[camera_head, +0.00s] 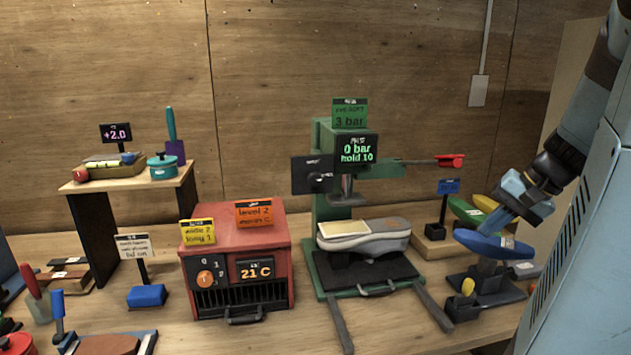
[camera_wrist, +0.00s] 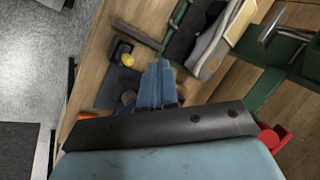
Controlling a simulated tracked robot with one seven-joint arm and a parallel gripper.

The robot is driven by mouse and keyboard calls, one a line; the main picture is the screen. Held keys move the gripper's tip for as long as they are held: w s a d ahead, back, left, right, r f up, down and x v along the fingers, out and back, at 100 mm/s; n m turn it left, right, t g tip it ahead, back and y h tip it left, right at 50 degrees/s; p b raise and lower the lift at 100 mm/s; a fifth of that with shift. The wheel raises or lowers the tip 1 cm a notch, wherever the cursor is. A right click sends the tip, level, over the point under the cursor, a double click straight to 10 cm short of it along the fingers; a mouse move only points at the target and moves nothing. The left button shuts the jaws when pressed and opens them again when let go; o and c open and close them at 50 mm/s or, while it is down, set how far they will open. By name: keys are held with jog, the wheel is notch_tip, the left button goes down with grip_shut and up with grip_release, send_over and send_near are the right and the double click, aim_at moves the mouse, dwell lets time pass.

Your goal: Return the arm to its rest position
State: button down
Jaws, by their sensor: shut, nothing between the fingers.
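My arm reaches in from the upper right in the head view. My gripper (camera_head: 491,222) points down and to the left, over the right end of the bench, just above or in front of a blue oval piece (camera_head: 492,246) on a dark stand. Whether it touches that piece cannot be told. In the wrist view my gripper's blue fingers (camera_wrist: 158,72) are together with nothing between them. A dark bar of my wrist hides the lower part of that view.
A green press (camera_head: 330,190) holds a grey-white sneaker (camera_head: 363,237); its red-ended lever (camera_head: 450,161) reaches toward my arm. A yellow knob (camera_head: 467,287) stands in front of the blue piece. A red heater box (camera_head: 235,255) and a small shelf (camera_head: 125,182) are farther left.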

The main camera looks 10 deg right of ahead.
jog(key=s+a+r+n+h, duration=0.2)
jog(key=s+a+n, duration=0.2)
jog(key=a, duration=0.5)
jog(key=s+a+r+n+t+h, duration=0.1)
jog(key=s+a+n+h, duration=0.1)
jog(key=a, duration=0.6)
jog(key=shift+s+a+r+n, duration=0.4)
jog(key=shift+s+n, duration=0.45)
jog(key=shift+n, duration=0.15)
